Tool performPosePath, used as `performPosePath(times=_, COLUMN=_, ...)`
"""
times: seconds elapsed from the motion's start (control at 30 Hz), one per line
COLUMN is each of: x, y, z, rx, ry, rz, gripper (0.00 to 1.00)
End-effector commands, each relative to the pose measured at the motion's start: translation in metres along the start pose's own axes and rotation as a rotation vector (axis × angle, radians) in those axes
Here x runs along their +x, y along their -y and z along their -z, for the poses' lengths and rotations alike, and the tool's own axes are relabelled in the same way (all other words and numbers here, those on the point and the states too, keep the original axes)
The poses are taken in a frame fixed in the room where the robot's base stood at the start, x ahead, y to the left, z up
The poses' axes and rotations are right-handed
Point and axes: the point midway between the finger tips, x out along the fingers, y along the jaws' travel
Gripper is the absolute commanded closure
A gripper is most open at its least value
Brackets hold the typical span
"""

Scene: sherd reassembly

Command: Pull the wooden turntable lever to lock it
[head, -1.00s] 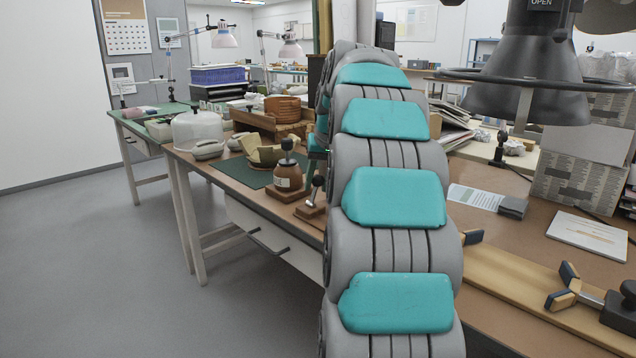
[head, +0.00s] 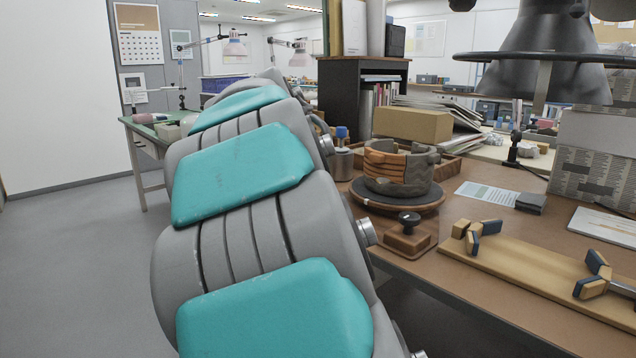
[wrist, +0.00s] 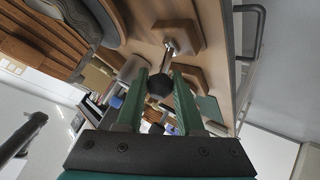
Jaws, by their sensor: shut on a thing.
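In the wrist view, the lever's dark ball knob (wrist: 159,86) sits between the two green fingers of my gripper (wrist: 160,92), which is shut on it. A metal rod (wrist: 170,52) runs from the knob to a wooden block (wrist: 178,34) on the bench. In the head view, the dark round turntable (head: 385,203) stands on the bench, bearing a partly rebuilt brown and grey vessel (head: 398,168). My arm covers the left part of the bench there and hides my gripper and the held lever.
A wooden block with a dark upright knob (head: 409,224) stands before the turntable. A long wooden board with padded clamps (head: 540,275) lies to the right. A cardboard box (head: 412,124) and a metal cup (head: 341,163) stand behind. The floor at left is clear.

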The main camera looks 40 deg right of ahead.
Motion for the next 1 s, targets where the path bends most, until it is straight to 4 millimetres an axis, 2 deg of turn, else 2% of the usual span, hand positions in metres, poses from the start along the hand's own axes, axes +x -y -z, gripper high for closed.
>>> performPosePath(times=0.3, x=-0.0028, y=0.0055, z=-0.0025, rx=-0.042, ry=-0.060, rz=-0.079, gripper=1.00)
performPosePath(times=0.8, x=-0.0036, y=0.0062, z=-0.0019, rx=-0.048, ry=-0.068, rz=-0.089, gripper=1.00)
performPosePath(times=0.83, x=-0.0036, y=0.0062, z=-0.0019, rx=-0.048, ry=-0.068, rz=-0.089, gripper=0.60)
performPosePath(times=1.0, x=-0.0033, y=0.0060, z=-0.0023, rx=-0.048, ry=-0.067, rz=-0.089, gripper=0.41)
